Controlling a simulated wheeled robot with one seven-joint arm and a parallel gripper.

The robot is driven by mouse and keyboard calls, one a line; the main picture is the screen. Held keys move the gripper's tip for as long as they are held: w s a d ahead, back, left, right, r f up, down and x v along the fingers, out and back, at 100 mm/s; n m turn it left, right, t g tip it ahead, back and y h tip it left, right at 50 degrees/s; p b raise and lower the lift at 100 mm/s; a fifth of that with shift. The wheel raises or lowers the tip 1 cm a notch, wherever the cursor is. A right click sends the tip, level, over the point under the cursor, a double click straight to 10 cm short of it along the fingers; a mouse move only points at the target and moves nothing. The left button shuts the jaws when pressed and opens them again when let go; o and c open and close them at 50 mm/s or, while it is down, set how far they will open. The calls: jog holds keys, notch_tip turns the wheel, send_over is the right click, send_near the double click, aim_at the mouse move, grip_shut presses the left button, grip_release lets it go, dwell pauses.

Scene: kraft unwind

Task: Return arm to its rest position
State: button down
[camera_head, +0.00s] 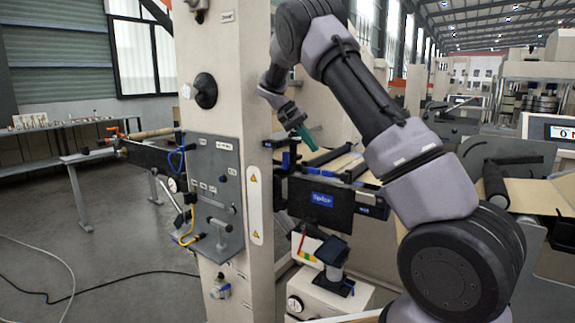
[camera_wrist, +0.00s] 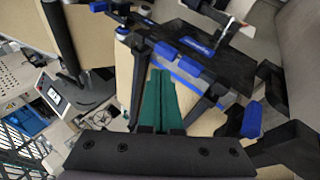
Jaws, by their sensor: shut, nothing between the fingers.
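My gripper (camera_head: 303,131) is at the end of my raised arm, in the middle of the camera_head view, above the kraft web and rollers of the machine. Its green fingers (camera_wrist: 158,100) show in the wrist view, side by side and shut with nothing between them. They point down toward the black machine frame with blue parts (camera_wrist: 190,60). My arm bends up and over from the lower right of the camera_head view. I cannot tell the exact gap between the fingertips and the machine.
A beige column (camera_head: 215,80) with a grey control panel (camera_head: 215,185) stands left of my gripper. A black box with a blue label (camera_head: 320,205) lies below it. A workbench (camera_head: 60,125) is at far left. Cables lie on the open floor (camera_head: 110,255).

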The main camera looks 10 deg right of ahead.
jog(key=s+d+r+n+t+y, duration=0.1)
jog(key=s+d+r+t+y, duration=0.15)
jog(key=s+r, duration=0.5)
jog(key=s+d+r+t+y, duration=0.1)
jog(key=s+r+y, duration=0.3)
jog(key=s, duration=0.6)
jog(key=s+a+t+y, duration=0.1)
jog(key=s+t, duration=0.1)
jog(key=s, duration=0.7)
jog(key=s+a+r+n+t+y, duration=0.1)
jog(key=s+a+t, duration=0.1)
jog(key=s, duration=0.8)
jog(key=shift+s+a+t, duration=0.15)
jog(key=shift+a+t, duration=0.1)
jog(key=shift+t, duration=0.5)
jog(key=shift+y, duration=0.25)
